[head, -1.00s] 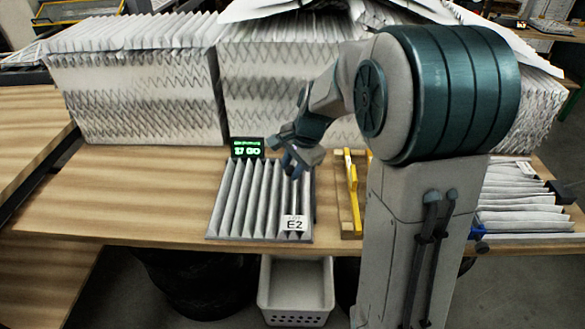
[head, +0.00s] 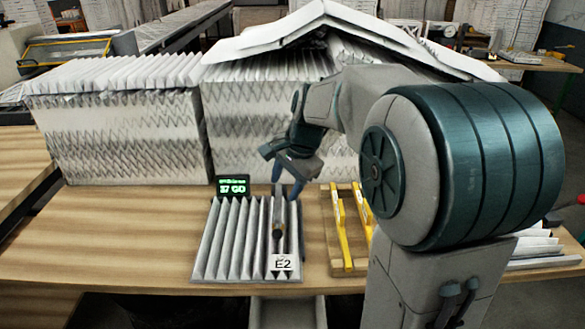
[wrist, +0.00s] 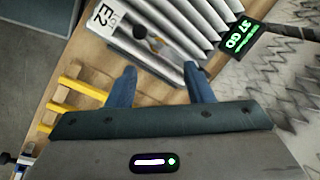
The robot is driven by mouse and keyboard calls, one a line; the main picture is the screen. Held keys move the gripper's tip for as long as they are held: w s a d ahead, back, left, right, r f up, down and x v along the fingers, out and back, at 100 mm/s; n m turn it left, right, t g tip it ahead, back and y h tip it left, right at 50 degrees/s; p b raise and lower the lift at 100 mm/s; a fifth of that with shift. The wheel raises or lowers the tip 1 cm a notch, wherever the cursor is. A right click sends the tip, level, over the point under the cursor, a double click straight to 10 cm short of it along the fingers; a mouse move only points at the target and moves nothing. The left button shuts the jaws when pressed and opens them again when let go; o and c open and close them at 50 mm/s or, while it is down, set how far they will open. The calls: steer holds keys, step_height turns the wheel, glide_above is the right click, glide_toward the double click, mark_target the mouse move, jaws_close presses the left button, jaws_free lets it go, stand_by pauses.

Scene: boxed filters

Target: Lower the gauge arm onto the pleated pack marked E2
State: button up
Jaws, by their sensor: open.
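The grey pleated pack (head: 228,240) lies flat on the wooden bench, with a white E2 label (head: 283,263) at its front right. It also shows in the wrist view (wrist: 175,18). The gauge arm (head: 279,232), a slim grey piece, lies along the pack's right side above the label; whether it touches the pleats is unclear. Its dark end with a tan part shows in the wrist view (wrist: 150,42). A small display (head: 232,186) behind the pack glows green and seems to read 37 GO. My gripper (head: 285,183) is open and empty, above the pack's back right, apart from the gauge arm.
Tall stacks of pleated filters (head: 120,135) fill the back of the bench. A white bin (head: 287,312) is below the front edge. The bench left of the pack is clear.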

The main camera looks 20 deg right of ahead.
steer(key=v, duration=0.6)
steer(key=s+f+n+h, duration=0.1)
steer(key=s+f+n, duration=0.25)
steer(key=s, duration=0.35)
steer(key=s+f+n+t+h, duration=0.1)
steer(key=s+f+n, duration=0.1)
steer(key=s+n, duration=0.35)
steer(key=s+f+n+h, duration=0.1)
steer(key=s+f+n, duration=0.15)
steer(key=s, duration=0.45)
steer(key=m+y+b, duration=0.3)
steer(key=m+b, duration=0.5)
steer(key=m, duration=0.3)
glide_toward(278, 232)
steer(key=x, duration=0.9)
steer(key=shift+f, duration=0.2)
